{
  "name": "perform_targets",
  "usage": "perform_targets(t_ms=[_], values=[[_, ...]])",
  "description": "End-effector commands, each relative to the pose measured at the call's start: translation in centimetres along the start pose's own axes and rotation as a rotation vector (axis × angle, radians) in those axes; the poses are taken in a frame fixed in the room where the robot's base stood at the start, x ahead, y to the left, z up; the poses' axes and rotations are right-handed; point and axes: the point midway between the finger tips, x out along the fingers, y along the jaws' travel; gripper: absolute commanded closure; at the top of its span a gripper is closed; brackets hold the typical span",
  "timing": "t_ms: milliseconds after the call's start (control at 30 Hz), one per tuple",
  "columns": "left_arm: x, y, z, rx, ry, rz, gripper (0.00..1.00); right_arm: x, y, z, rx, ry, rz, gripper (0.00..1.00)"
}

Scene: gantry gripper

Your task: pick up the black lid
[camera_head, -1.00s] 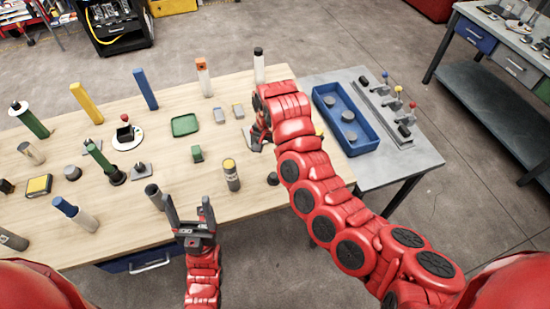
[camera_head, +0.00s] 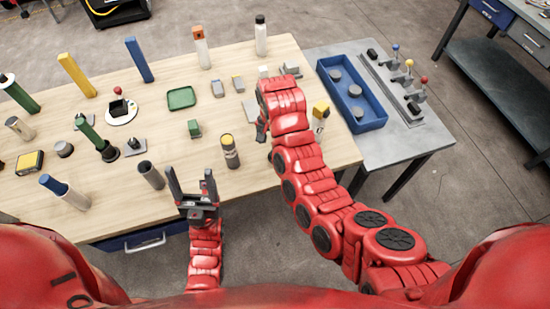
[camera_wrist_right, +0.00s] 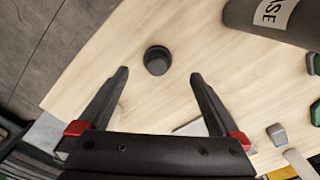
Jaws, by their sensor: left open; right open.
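The black lid (camera_wrist_right: 157,60) is a small, dark, round piece standing on the wooden table in the right wrist view. It lies just beyond and between the fingertips of my right gripper (camera_wrist_right: 158,75), which is open and empty. In the head view the lid is hidden behind my right arm, and only part of the right gripper (camera_head: 262,131) shows at the arm's end. My left gripper (camera_head: 190,180) is open, with its fingers pointing up at the table's near edge, and holds nothing.
A grey labelled cylinder (camera_wrist_right: 270,18) stands close to the lid; in the head view a yellow-topped cylinder (camera_head: 229,152) stands left of my right gripper. Several tubes and blocks crowd the wooden table (camera_head: 275,210). A blue tray (camera_head: 369,126) sits on the grey table at right.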

Motion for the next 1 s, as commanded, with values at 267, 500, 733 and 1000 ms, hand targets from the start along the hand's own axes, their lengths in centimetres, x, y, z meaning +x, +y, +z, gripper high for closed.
perform_targets(t_ms=[267,500,733,1000], values=[[-0.6,0.0,0.1,0.000,0.000,0.000,0.26,1.8,0.2,0.0,-0.001,0.000,0.001,0.01],[1.6,-0.1,-0.3,0.000,0.001,0.000,0.26,4.5,0.5,-0.1,-0.001,-0.004,0.004,0.01],[1.7,-0.1,-0.3,0.000,0.000,0.000,0.26,5.8,0.4,-0.1,-0.001,0.000,-0.001,0.01],[1.7,-0.1,-0.3,0.000,0.000,0.000,0.26,5.7,0.4,-0.1,0.000,0.000,-0.001,0.31]])
